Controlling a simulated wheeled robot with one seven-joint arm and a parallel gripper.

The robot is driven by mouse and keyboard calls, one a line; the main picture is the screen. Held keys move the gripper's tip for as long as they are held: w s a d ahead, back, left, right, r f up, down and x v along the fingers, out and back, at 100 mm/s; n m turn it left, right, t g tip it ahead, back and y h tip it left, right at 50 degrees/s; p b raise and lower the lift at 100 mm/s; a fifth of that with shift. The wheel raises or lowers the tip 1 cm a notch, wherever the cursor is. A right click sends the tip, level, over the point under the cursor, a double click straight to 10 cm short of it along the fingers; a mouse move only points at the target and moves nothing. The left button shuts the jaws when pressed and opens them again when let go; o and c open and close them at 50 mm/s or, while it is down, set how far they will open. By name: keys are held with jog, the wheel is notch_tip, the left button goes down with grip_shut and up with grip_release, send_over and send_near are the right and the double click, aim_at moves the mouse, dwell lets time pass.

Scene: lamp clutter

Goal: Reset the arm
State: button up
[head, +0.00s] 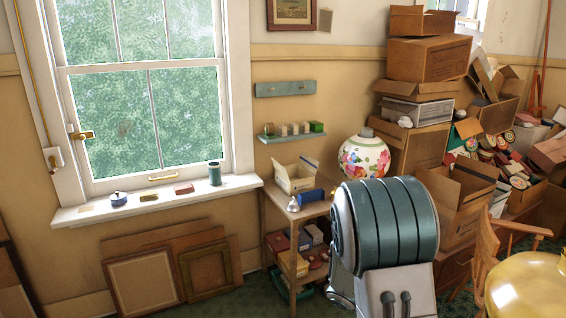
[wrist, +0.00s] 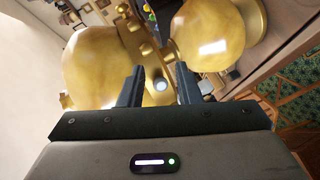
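My gripper (wrist: 161,88) shows in the wrist view with its two dark fingers apart and nothing visible between them. Beyond the fingers is a shiny brass object with two large rounded parts, one at the left (wrist: 95,68) and one at the right (wrist: 210,35). I cannot tell whether the fingers touch it. In the head view my arm (head: 385,225) rises at the lower centre as a teal and grey link. The gripper itself is not visible there.
A brass dome (head: 528,285) is at the lower right beside a wooden chair (head: 484,262). Stacked cardboard boxes (head: 428,60) fill the right side. A small shelf table (head: 272,215) with a floral vase (head: 363,157) behind my arm stands near the window sill (head: 150,207).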

jog(key=s+a+r+n+t+y, duration=0.2)
jog(key=a+r+n+t+y, duration=0.1)
jog(key=a, duration=0.6)
jog(key=s+a+r+n+t+y, duration=0.3)
jog(key=a+n+t+y, duration=0.3)
jog(key=a+y, duration=0.3)
jog(key=shift+s+a+r+t+y, duration=0.2)
jog(key=shift+a+r+t+y, duration=0.15)
jog(key=shift+t+y, duration=0.2)
